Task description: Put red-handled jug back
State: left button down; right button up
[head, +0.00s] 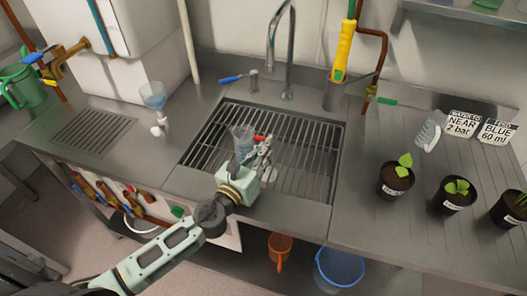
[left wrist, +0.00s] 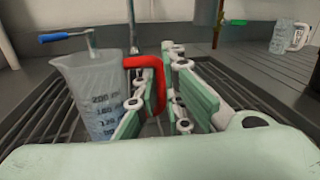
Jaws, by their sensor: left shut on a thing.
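The red-handled jug (head: 242,141) is a clear measuring jug with a red handle, upright over the slatted sink grate (head: 305,160) in the head view. It also shows in the left wrist view (left wrist: 92,92), with volume marks on its side. My left gripper (head: 264,150) is at its right side, and its fingers (left wrist: 163,100) are shut on the red handle. Whether the jug's base touches the grate is hard to tell. My right gripper is not in view.
A tap (head: 287,60) stands behind the sink. A white-handled jug (head: 430,132), two signs (head: 463,124) and potted seedlings (head: 396,180) stand on the right counter. A green watering can (head: 22,87) is at far left. Orange (head: 280,247) and blue (head: 340,268) containers sit below.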

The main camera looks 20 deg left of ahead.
pick_arm(q)
jog(key=shift+f, duration=0.15)
jog(key=c, duration=1.9)
grip_release()
jog(key=shift+o, duration=0.2)
jog(key=shift+r, duration=0.2)
jog(key=b+v, duration=0.3)
jog(key=v, duration=0.8)
jog(key=shift+s+a+f, duration=0.1)
jog(key=shift+s+a, duration=0.1)
jog(key=shift+s, duration=0.35)
